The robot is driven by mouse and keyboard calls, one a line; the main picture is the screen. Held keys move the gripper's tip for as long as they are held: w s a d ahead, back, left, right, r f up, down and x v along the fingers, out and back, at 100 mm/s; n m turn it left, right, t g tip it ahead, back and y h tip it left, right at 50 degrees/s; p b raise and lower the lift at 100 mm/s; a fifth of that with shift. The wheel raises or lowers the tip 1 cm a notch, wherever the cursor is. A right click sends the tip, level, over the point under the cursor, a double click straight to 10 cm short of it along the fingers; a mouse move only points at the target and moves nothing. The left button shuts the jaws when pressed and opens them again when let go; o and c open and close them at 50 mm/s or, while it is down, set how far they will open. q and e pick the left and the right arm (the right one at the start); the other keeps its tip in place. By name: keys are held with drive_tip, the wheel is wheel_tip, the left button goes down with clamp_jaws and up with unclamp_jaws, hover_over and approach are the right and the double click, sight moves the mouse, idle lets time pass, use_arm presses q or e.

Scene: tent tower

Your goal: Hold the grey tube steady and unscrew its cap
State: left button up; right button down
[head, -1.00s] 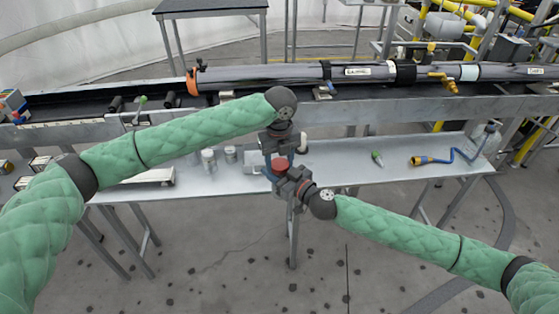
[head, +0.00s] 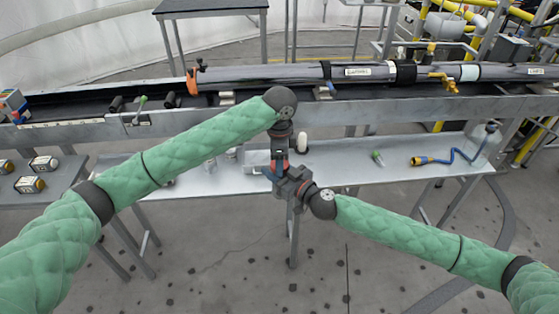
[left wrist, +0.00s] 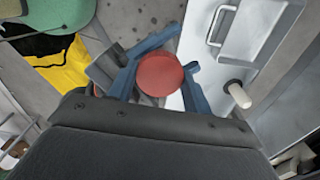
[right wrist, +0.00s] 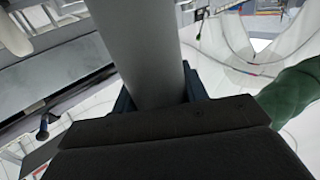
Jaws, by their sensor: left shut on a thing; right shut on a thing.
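The red cap (left wrist: 160,74) shows in the left wrist view between the blue fingers of my left gripper (left wrist: 157,72), which is shut on it. In the head view only a sliver of red shows by my left gripper (head: 279,166). The grey tube (right wrist: 143,45) fills the middle of the right wrist view, between the fingers of my right gripper (right wrist: 158,95), which is shut on it. In the head view my right gripper (head: 288,184) is just below the left one, and the tube is mostly hidden. I cannot tell whether the cap is loose.
A metal bench (head: 345,172) lies behind the grippers. A green-tipped item (head: 376,158), a yellow tool with a blue cord (head: 425,160) and a clear bottle (head: 487,137) stand on its right part.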

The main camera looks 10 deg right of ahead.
use_arm(q)
drive_tip(key=shift+d, duration=0.1)
drive_tip(key=o, duration=1.1)
drive_tip(key=shift+r, duration=0.1)
